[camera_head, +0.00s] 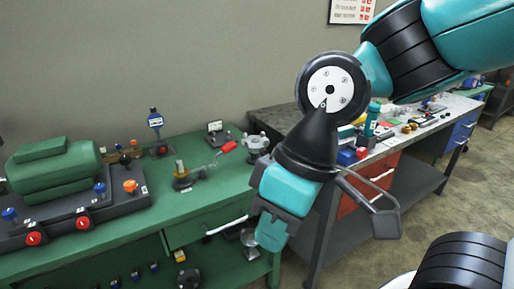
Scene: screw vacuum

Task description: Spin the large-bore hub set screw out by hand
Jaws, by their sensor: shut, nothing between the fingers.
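My gripper (271,236) hangs in front of the right end of the green bench, pointing down, with its teal fingers together and nothing seen between them. A grey hub-like part (257,143) with lobes stands at the bench's right back corner, partly behind my wrist. A brass-topped fitting on a dark base (182,175) stands near the middle of the bench, beside a crank with a red handle (228,147). Both are beyond my gripper to the upper left, apart from it. I cannot make out which part holds the set screw; no screw is clear at this size.
A green motor-like pump unit (55,170) with red and blue knobs fills the left of the green bench (160,222). Small gauges (155,119) stand at the back. Bare green top lies in the middle front.

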